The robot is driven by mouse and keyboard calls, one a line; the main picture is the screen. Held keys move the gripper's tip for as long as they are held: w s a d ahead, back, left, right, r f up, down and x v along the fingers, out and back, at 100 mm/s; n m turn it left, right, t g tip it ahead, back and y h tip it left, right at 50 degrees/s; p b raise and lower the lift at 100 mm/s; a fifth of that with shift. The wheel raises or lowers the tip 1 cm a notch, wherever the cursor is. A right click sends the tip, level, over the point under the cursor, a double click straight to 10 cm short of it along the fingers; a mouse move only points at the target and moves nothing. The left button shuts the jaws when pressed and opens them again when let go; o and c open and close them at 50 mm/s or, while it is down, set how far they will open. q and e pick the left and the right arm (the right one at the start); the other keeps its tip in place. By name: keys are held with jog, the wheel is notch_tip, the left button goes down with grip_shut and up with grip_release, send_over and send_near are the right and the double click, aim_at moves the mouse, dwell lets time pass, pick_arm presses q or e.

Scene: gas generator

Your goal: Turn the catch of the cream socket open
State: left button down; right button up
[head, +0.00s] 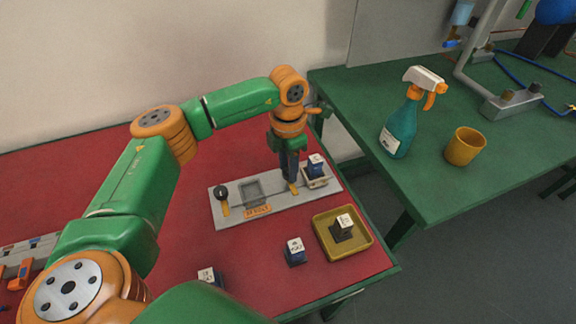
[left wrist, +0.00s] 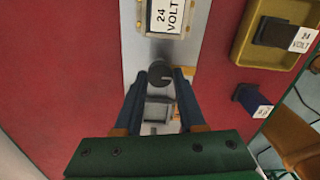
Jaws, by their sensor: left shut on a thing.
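The cream socket (head: 318,184) is at the right end of a grey plate (head: 226,214), with a dark blue block (head: 315,169) with a white top seated in it. In the left wrist view a "24 VOLT" label (left wrist: 168,14) shows on this block. The catch (left wrist: 160,75), a dark round knob, stands beside the socket. An orange-yellow lever (head: 293,187) shows at its foot in the head view. My left gripper (head: 291,180) points down, shut on the catch, with one finger on each side. It also shows in the left wrist view (left wrist: 160,78). My right gripper is not seen.
A grey empty socket (head: 250,190) with its own black-knobbed catch (head: 222,192) is further left on the plate. A yellow tray (head: 325,243) holds a dark block (head: 343,228). Loose blue blocks stand at the front (head: 295,252). A spray bottle (head: 405,122) and yellow cup (head: 464,148) are on the green table.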

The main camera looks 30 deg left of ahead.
pick_arm(q)
jog(key=shift+r, duration=0.1)
jog(key=c, duration=0.5)
grip_release()
notch_tip(320, 180, up, 7)
jog(key=shift+b, duration=0.55)
